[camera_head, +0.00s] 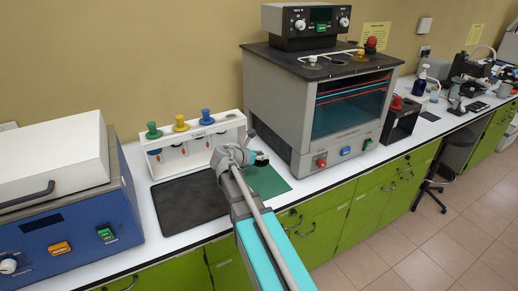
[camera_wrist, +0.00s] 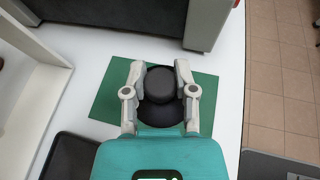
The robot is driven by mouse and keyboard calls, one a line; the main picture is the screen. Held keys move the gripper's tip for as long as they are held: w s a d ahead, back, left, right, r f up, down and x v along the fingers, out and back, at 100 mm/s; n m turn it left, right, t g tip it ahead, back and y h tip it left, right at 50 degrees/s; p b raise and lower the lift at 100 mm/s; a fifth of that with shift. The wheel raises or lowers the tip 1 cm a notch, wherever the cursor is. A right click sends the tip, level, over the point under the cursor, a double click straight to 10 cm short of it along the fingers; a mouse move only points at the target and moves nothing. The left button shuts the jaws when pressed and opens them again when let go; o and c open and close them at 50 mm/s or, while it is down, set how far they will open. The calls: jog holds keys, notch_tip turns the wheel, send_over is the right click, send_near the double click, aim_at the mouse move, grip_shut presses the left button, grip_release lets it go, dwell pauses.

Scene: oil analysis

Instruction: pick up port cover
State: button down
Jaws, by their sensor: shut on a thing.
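The port cover (camera_wrist: 162,82) is a round black piece with a knob-like top and a wider round base. In the wrist view it sits between the two fingers of my gripper (camera_wrist: 160,85), which is shut on its upper part. A green mat (camera_wrist: 112,95) lies beneath it on the white bench. In the head view my gripper (camera_head: 258,157) is at the mat (camera_head: 268,182), and only a small dark part of the cover shows beside it. Whether the cover touches the mat or is just above it, I cannot tell.
A dark mat (camera_head: 185,205) lies to the left, before a white rack (camera_head: 195,138) with coloured knobs. A large grey apparatus (camera_head: 285,110) stands close behind the green mat. A blue and white machine (camera_head: 70,220) is at far left. The bench's front edge is near.

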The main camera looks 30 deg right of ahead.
jog(key=s+a+r+p, duration=0.1)
jog(key=s+r, duration=0.1)
jog(key=s, duration=0.3)
jog(key=shift+s+a+r+p, duration=0.2)
jog(key=shift+a+p, duration=0.1)
jog(key=shift+p, duration=0.1)
dwell(0.6)
